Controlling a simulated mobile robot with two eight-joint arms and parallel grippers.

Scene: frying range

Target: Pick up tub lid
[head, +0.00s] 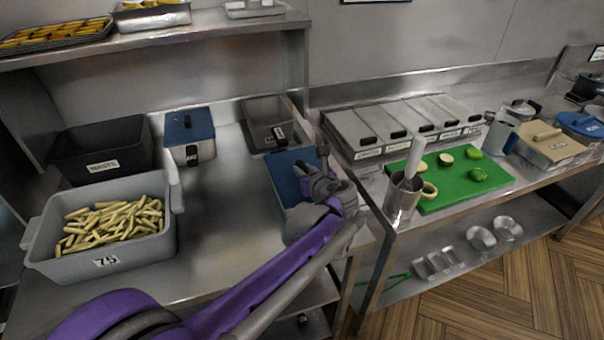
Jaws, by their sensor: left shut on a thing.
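A blue tub lid (287,172) shows at the right end of the left steel table. My left gripper (322,168) is at the lid's right side and is shut on it; the fingers hide the exact place of the grip. A pale tub wall shows along the lid's near left edge, partly hidden by my wrist. I cannot tell whether the lid rests on that tub or is raised. A second tub with a blue lid (187,126) stands further back and to the left. My right gripper is not in view.
A grey tub of cut fries (45,222) and a black tub (68,152) stand at left. To the right are a steel cup (400,205) and a green board (465,192). The table's middle is bare.

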